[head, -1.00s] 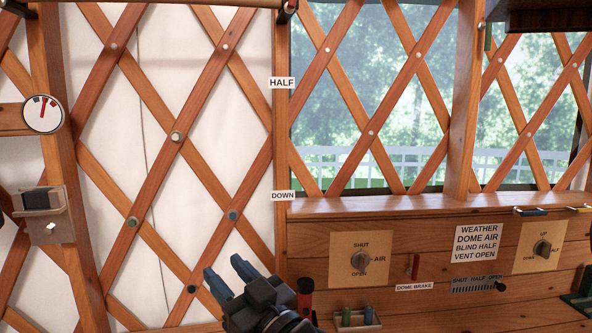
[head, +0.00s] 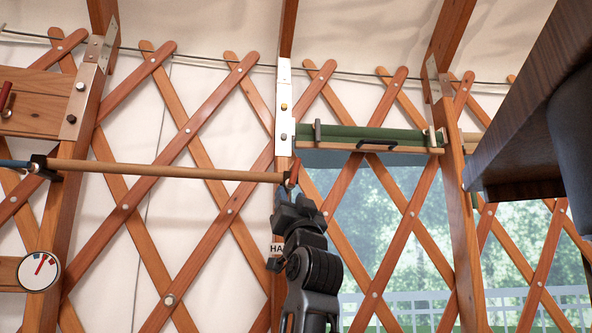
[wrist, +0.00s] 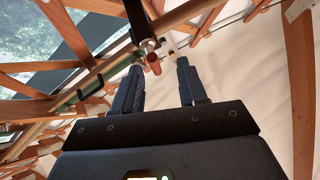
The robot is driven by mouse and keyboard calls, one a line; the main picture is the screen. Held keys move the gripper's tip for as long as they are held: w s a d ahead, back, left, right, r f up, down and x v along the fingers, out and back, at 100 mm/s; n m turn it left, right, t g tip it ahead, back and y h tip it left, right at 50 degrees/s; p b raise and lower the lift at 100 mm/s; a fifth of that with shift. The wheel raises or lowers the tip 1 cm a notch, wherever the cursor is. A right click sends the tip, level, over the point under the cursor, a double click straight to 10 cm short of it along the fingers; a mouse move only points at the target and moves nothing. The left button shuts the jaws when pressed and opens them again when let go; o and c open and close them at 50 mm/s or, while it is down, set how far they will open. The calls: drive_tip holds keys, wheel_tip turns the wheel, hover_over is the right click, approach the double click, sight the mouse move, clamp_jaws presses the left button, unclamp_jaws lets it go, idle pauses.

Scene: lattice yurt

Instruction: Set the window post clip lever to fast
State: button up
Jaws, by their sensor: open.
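The window post clip (head: 291,183) sits on the window post, at the right end of a long wooden pole. Its small red lever (head: 293,172) shows just above my gripper (head: 297,203) in the head view. In the wrist view the red lever (wrist: 154,62) hangs beyond the fingertips, roughly in line with the gap of my gripper (wrist: 158,72). The jaws are open and empty. I cannot tell whether a fingertip touches the lever. No "fast" marking can be read. My gripper hides the lower part of the clip in the head view.
The wooden pole (head: 165,171) runs left to another dark clip (head: 40,168). A rolled green blind (head: 365,137) hangs above the window, right of the post. A dark wooden shelf (head: 530,110) juts in at right. Lattice laths cross the wall. A round dial (head: 39,271) is at left.

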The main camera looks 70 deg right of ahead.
sight(297, 170)
drive_tip(key=shift+m+g+h, duration=0.5)
drive_tip(key=shift+m, duration=0.1)
drive_tip(key=d+r+p, duration=0.1)
drive_tip(key=d+r, duration=0.1)
drive_tip(key=r, duration=0.1)
drive_tip(key=w+d+r+p, duration=0.1)
drive_tip(key=r, duration=0.2)
drive_tip(key=d+r+p, duration=0.1)
drive_tip(key=d+r, duration=0.1)
drive_tip(key=r, duration=0.1)
drive_tip(key=shift+w+d, duration=0.15)
drive_tip(key=shift+d, duration=0.2)
clamp_jaws()
